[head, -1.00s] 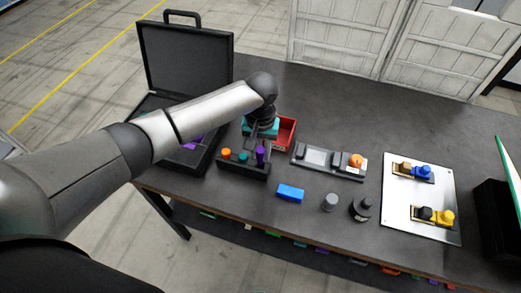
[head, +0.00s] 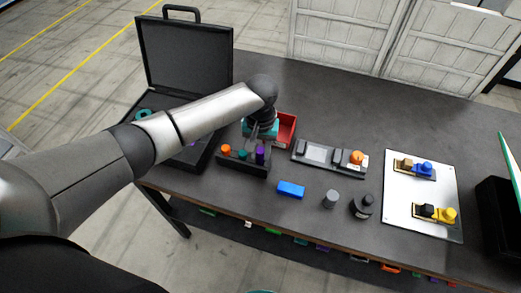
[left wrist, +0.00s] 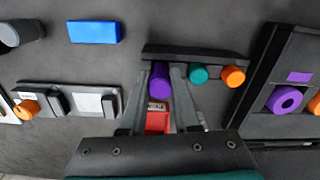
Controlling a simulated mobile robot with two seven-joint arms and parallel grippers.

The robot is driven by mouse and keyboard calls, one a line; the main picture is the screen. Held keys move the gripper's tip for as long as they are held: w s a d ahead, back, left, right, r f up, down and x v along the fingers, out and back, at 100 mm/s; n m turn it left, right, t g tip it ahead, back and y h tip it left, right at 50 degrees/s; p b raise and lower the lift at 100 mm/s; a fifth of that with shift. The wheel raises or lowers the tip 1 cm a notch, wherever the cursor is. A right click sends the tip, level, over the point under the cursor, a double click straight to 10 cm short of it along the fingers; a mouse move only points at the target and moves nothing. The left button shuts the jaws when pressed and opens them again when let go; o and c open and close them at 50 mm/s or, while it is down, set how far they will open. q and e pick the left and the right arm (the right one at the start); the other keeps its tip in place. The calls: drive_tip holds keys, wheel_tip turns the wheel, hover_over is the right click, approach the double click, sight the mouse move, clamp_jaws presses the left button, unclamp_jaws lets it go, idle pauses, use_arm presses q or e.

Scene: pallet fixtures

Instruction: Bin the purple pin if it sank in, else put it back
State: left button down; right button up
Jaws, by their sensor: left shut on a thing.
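The purple pin (head: 260,154) is at the right end of the dark pin rack (head: 243,168), beside a teal pin (head: 242,154) and an orange pin (head: 226,149). It shows more of its length than those two. Its lower end is hidden, so I cannot tell how deep it sits. My left gripper (head: 259,143) is shut on the purple pin, which also shows between the fingers in the left wrist view (left wrist: 160,79). A red bin (head: 287,130) stands just behind the rack, partly hidden by my gripper. My right gripper is out of view.
An open black case (head: 187,58) stands left of the rack. A grey fixture with an orange knob (head: 356,157) lies to the right. A blue block (head: 290,190), a grey cylinder (head: 330,199) and a dark knobbed piece (head: 362,206) are nearer the front edge. A white board (head: 404,204) lies farther right.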

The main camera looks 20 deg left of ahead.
use_arm(q)
drive_tip(key=shift+f, duration=0.25)
drive_tip(key=shift+c, duration=0.8)
unclamp_jaws()
drive_tip(key=shift+a, duration=0.1)
